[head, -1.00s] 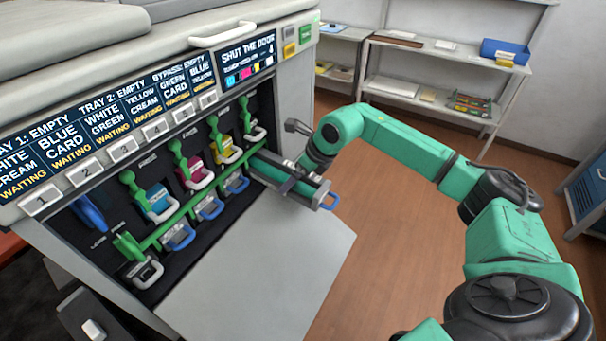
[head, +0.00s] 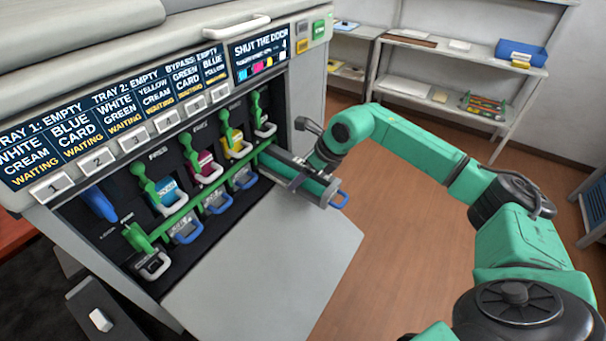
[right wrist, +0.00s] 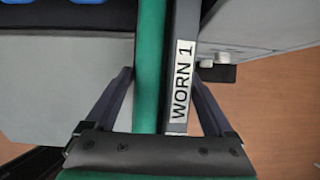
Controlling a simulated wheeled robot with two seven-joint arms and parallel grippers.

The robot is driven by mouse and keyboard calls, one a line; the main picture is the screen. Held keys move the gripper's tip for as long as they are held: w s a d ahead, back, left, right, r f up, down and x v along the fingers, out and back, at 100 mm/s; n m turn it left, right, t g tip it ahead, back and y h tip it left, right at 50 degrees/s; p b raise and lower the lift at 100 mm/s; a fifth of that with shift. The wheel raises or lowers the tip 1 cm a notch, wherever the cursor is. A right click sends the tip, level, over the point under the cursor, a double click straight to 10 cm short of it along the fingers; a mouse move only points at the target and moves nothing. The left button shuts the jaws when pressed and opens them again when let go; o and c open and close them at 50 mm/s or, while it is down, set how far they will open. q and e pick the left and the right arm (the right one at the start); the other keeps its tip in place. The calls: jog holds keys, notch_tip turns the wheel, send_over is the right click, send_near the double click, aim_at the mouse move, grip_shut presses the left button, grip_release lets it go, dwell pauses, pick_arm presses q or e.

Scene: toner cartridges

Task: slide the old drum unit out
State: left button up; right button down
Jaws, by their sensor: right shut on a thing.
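The old drum unit (head: 323,191) is a long green and grey unit with a blue handle at its outer end. It sticks well out of the rightmost bay of the open printer (head: 150,215), over the lowered door (head: 265,265); its inner end is hidden in the bay. My right gripper (head: 309,181) is shut across it from above. In the right wrist view the fingers (right wrist: 160,78) lie on either side of the drum unit (right wrist: 151,45), whose label reads "WORN 1". My left gripper is not in view.
Several drum units with blue handles (head: 218,203) sit in the other bays, under coloured toner cartridges (head: 168,193) and green levers (head: 146,180). A screen reads "SHUT THE DOOR" (head: 260,52). Shelves (head: 450,75) stand at the back. The floor (head: 400,240) right of the door is clear.

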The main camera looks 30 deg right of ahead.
aim_at(335, 187)
jog(key=shift+s+d+b, duration=0.45)
jog(key=shift+s+d, duration=0.3)
jog(key=shift+s, duration=0.35)
jog(key=shift+s+d+b, duration=0.4)
jog(key=shift+s+b, duration=0.1)
jog(key=shift+s, duration=0.15)
jog(key=shift+s+d+b, duration=0.35)
jog(key=shift+s+b, duration=0.1)
jog(key=shift+s, duration=0.15)
jog(key=s+b, duration=0.1)
jog(key=s+d+b, duration=0.1)
jog(key=shift+s+d+b, duration=0.25)
jog(key=shift+b, duration=0.05)
jog(key=shift+s+d+b, duration=0.45)
jog(key=shift+s+b, duration=0.3)
jog(key=shift+b, duration=0.45)
jog(key=shift+s, duration=0.15)
jog(key=shift+r, duration=0.2)
